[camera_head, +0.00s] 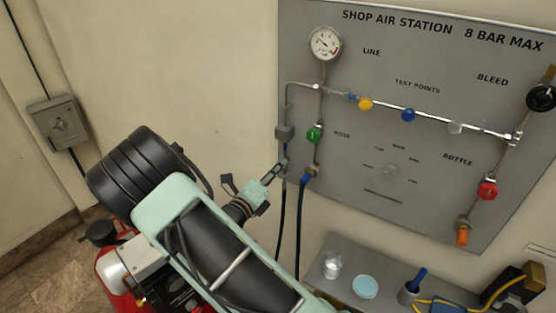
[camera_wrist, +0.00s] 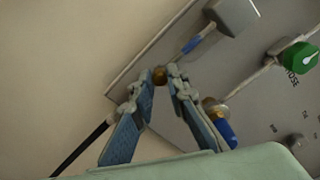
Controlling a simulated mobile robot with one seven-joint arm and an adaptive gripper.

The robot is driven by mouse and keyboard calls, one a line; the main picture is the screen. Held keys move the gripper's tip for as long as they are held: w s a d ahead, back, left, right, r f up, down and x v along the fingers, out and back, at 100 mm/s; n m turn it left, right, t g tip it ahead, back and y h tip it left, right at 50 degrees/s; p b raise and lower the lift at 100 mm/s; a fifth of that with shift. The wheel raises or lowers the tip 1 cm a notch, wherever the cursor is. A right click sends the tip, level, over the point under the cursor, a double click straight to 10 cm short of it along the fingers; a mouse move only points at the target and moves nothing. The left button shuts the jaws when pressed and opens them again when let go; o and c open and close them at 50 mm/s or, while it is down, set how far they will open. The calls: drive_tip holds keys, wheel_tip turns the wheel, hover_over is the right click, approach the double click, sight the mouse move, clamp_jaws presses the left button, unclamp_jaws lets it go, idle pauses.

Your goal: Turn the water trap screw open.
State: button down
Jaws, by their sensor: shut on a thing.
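The water trap is a grey block (camera_head: 284,132) at the left edge of the panel; it also shows at the top of the wrist view (camera_wrist: 234,15). Below it, a small round brass-coloured screw (camera_wrist: 160,75) shows between my fingertips in the wrist view. My gripper (camera_wrist: 161,82) is shut on this screw, coming from below left. In the head view my gripper (camera_head: 281,165) reaches the panel's left edge just under the trap, and the screw is hidden or too small to make out.
A green knob (camera_head: 314,133) and a brass fitting with a blue hose end (camera_head: 306,178) sit close right of my gripper. A dark hose hangs beside it. A shelf (camera_head: 318,271) with a glass, blue dish and cup stands below.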

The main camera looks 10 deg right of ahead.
drive_tip(key=n, duration=0.8)
drive_tip(key=shift+f+n+p, duration=0.1)
drive_tip(key=shift+n+p, duration=0.3)
idle(0.4)
drive_tip(key=c, duration=1.9)
unclamp_jaws()
drive_tip(key=v, duration=1.2)
